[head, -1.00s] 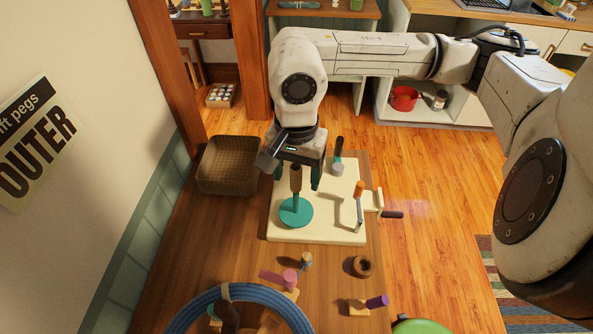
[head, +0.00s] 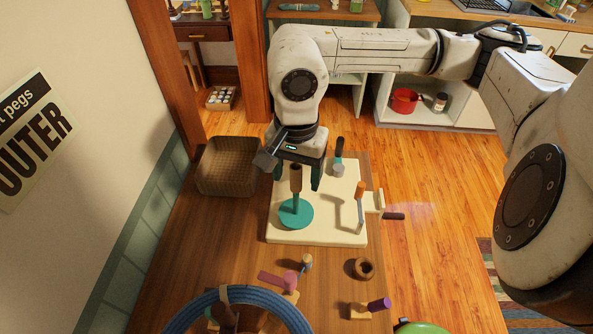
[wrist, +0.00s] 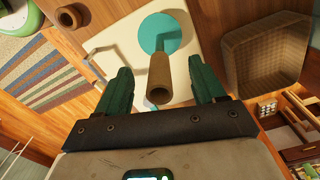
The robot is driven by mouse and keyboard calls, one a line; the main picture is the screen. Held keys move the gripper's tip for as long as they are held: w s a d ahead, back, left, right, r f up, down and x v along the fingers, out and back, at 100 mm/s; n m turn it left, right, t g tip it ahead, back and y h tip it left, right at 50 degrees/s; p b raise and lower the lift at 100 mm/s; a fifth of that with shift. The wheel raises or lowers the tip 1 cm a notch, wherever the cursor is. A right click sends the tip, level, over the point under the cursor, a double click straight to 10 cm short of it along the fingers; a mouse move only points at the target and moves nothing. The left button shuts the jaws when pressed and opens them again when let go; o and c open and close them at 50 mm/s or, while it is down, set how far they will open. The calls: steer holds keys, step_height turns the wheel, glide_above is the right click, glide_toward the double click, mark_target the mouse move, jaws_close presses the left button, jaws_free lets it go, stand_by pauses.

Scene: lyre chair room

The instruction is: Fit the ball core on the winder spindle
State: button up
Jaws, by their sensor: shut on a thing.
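The ball core, a brown hollow tube (head: 296,178), stands upright between the two teal fingers of my gripper (head: 298,180). My gripper (wrist: 161,85) is shut on the tube, though gaps seem to show beside it in the wrist view. There the tube (wrist: 160,76) turns its open end to the camera. The winder spindle, a teal rod (head: 296,203) on a round teal disc (head: 306,218), lines up under the tube. How far the rod goes into the tube is hidden. The disc (wrist: 159,33) shows behind the tube in the wrist view.
The cream winder board (head: 325,233) carries an orange-handled crank (head: 360,190) and a dark-handled piece (head: 339,160). A woven basket (head: 228,165) stands left. A brown ring (head: 361,268), pegs on blocks (head: 290,280) and a blue hoop (head: 205,302) lie nearer. Bare table lies left of the board.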

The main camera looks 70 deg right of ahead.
mark_target(297, 199)
steer(key=shift+f+b, duration=4.35)
steer(key=shift+b, duration=0.6)
steer(key=o, duration=1.1)
steer(key=shift+r, duration=0.1)
step_height(297, 199, up, 11)
steer(key=shift+f, duration=0.15)
stand_by(0.4)
